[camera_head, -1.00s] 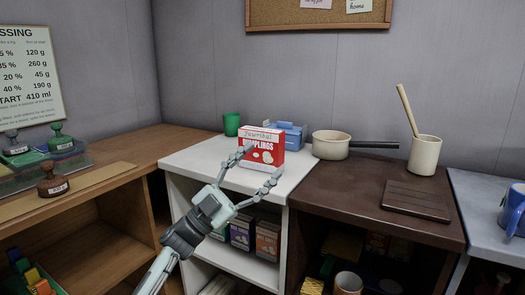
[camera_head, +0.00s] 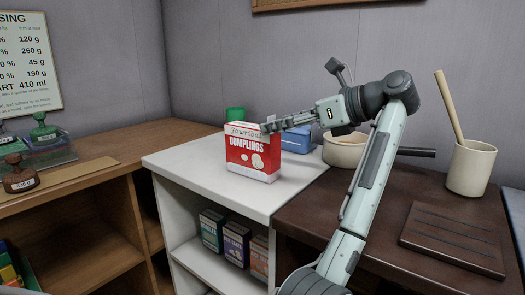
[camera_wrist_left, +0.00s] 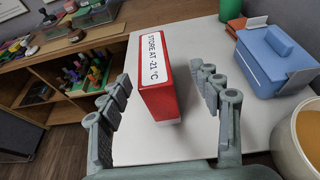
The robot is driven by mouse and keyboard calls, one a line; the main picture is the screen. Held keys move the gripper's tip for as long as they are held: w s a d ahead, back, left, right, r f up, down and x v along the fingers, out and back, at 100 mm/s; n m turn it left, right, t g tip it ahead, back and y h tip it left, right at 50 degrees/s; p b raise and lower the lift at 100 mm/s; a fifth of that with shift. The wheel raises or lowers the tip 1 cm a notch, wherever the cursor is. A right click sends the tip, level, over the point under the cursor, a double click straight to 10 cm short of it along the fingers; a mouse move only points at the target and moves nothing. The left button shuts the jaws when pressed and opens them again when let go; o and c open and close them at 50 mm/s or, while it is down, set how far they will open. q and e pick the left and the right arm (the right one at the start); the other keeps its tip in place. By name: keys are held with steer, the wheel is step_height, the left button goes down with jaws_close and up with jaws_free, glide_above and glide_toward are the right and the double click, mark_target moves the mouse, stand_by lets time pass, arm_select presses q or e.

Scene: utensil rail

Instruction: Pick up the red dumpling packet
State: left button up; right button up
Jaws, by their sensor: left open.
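The red dumpling packet (camera_head: 253,155) stands upright on the white counter top, its red and white front facing the camera. My left gripper (camera_head: 270,126) comes in from the right at the packet's upper right edge, pointing left. In the left wrist view the packet (camera_wrist_left: 160,85) shows its narrow side with "STORE AT -21 °C". It lies between the lines of the two spread fingers, with gaps on both sides. The gripper is open and holds nothing. One finger is largely hidden in the head view. My right gripper is not in view.
A blue container (camera_head: 297,138) and a green cup (camera_head: 235,114) stand behind the packet. A cream pan (camera_head: 345,152) is under my arm, and a cream crock (camera_head: 470,168) with a wooden utensil stands right. The white top (camera_head: 205,165) is clear left of the packet.

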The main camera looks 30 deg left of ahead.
mark_target(254, 126)
arm_select(q)
steer(key=shift+h, duration=0.3)
steer(key=x, duration=0.5)
steer(key=s+p+x, duration=0.1)
steer(key=x, duration=0.1)
steer(key=shift+a, duration=0.25)
steer(key=shift+a+f, duration=0.2)
steer(key=shift+a, duration=0.2)
jaws_close()
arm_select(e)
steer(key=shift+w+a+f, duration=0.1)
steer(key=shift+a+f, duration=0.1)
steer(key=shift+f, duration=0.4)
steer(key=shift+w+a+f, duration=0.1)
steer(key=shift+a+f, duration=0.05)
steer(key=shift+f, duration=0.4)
arm_select(q)
steer(key=shift+r, duration=0.15)
